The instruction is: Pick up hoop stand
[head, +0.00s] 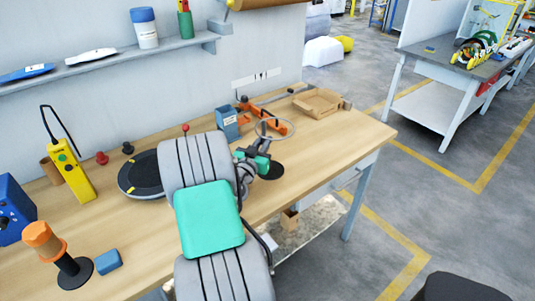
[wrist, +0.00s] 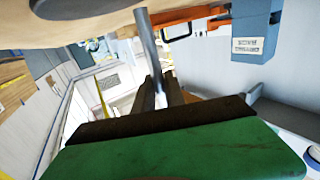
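The hoop stand has a round black base (head: 270,171), a grey post and a thin grey ring (head: 274,129) at its top. It stands near the right part of the workbench. My gripper (head: 262,160), with green and dark parts, is low at its post, above the base. In the wrist view the post (wrist: 151,45) runs down between the two dark fingers (wrist: 167,88). The fingers sit close on both sides of it, with no clear gap. The black base shows at the top left there. My arm hides part of the stand in the head view.
Behind the stand are a blue box (head: 228,122), an orange clamp (head: 277,126) and an open cardboard tray (head: 317,103). A dark round turntable (head: 140,175) lies left of my arm. A yellow control pendant (head: 72,173) stands farther left.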

